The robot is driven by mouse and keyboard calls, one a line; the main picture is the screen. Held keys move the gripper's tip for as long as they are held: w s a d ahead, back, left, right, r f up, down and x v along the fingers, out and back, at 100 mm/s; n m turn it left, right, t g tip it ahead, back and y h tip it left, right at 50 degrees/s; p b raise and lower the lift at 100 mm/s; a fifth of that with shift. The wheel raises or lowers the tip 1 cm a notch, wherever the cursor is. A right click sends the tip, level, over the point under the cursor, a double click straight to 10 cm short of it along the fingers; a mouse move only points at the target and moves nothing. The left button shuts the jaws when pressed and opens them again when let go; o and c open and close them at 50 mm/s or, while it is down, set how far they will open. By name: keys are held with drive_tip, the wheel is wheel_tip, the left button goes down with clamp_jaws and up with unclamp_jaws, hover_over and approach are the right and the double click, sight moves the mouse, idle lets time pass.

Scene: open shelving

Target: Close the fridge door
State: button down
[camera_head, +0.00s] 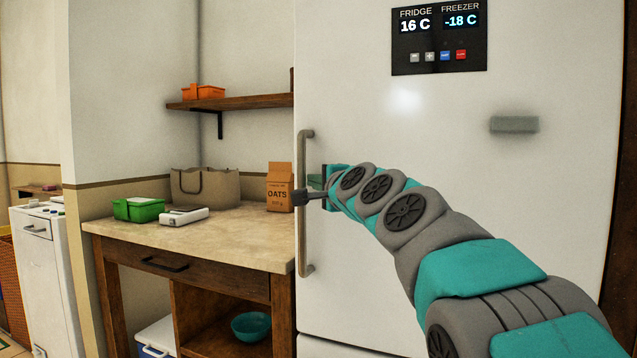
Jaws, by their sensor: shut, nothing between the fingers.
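The white fridge door (450,200) fills the right half of the head view. No gap or fridge interior shows along its left edge, and I cannot tell from this angle whether it is fully shut. A grey vertical bar handle (306,250) runs along that left edge. My arm reaches in from the lower right across the door. My gripper (300,197) is shut and empty at mid-height of the handle, overlapping it in view. I cannot tell whether it touches the handle or the door. A display panel (439,38) is high on the door.
A wooden counter (190,240) stands just left of the fridge. On it are an oats carton (280,188), a grey bag (205,187), a green container (138,210) and a white device (184,216). A wooden shelf (240,101) is above.

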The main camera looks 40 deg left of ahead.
drive_tip(key=shift+w+r, duration=0.15)
drive_tip(key=shift+w, duration=0.4)
drive_tip(key=b+v, duration=0.3)
drive_tip(key=v, duration=0.5)
drive_tip(key=shift+s, duration=0.45)
drive_tip(key=shift+a+r, duration=0.1)
drive_tip(key=shift+a, duration=0.05)
